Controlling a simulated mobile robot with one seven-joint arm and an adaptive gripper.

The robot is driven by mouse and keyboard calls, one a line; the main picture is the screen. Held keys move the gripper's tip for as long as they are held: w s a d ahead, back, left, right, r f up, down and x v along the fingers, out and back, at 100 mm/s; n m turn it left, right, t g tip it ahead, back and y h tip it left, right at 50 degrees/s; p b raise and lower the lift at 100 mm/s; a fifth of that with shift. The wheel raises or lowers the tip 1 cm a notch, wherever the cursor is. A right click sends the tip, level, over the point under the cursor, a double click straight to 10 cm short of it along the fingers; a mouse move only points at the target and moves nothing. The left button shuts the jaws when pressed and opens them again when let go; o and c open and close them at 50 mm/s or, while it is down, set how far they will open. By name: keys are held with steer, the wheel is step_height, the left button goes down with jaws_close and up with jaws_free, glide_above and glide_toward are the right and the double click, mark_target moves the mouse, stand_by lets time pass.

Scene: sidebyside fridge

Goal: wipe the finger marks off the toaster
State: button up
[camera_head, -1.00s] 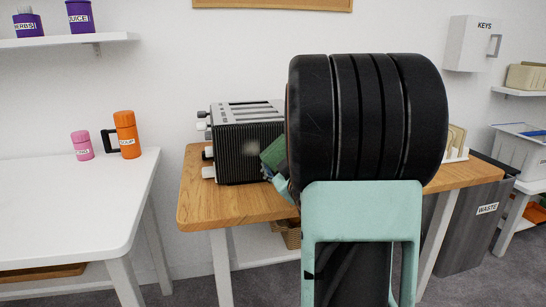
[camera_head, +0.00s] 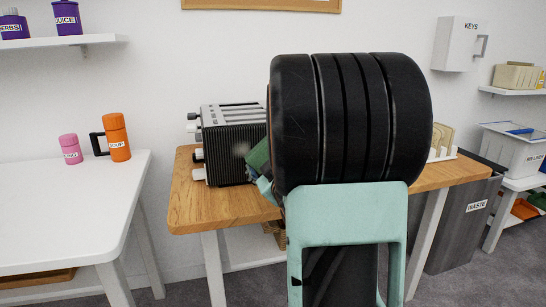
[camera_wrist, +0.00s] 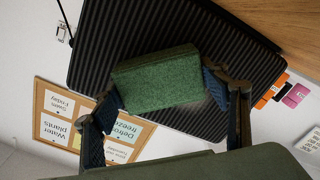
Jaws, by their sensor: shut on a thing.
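The black ribbed toaster (camera_head: 222,157) stands on the wooden table, with pale levers at its left end. A faint pale patch shows on its ribbed front; I cannot tell whether it is finger marks or glare. My gripper (camera_wrist: 163,88) is shut on a green sponge (camera_wrist: 158,80), one finger at each end. In the head view the sponge (camera_head: 259,156) is in front of the toaster's right part. In the wrist view it lies over the ribbed side (camera_wrist: 115,38); I cannot tell whether they touch. My arm hides the toaster's right end in the head view.
The wooden table (camera_head: 205,212) has bare room in front of the toaster. A white table (camera_head: 70,200) at left holds a pink jar (camera_head: 70,150) and an orange flask (camera_head: 117,138). A grey waste bin (camera_head: 465,225) stands at right. A rack (camera_head: 442,145) is behind my arm.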

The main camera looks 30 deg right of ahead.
mark_target(250, 159)
steer(key=shift+w+a, duration=0.2)
steer(key=shift+a, duration=0.5)
steer(key=shift+w+a, duration=0.2)
steer(key=shift+a, duration=0.5)
steer(key=shift+w+a, duration=0.2)
steer(key=shift+a, duration=0.5)
steer(key=shift+w+a+r, duration=0.1)
steer(key=shift+w+a, duration=0.1)
steer(key=shift+a, duration=0.45)
steer(key=shift+w+a+f, duration=0.1)
steer(key=shift+w+a, duration=0.15)
steer(key=shift+a, duration=0.35)
steer(key=shift+w+a+r, duration=0.1)
steer(key=shift+w+a, duration=0.1)
steer(key=shift+a, duration=0.45)
steer(key=shift+v, duration=3)
steer(key=shift+d, duration=0.1)
steer(key=v, duration=0.3)
steer(key=shift+s, duration=0.1)
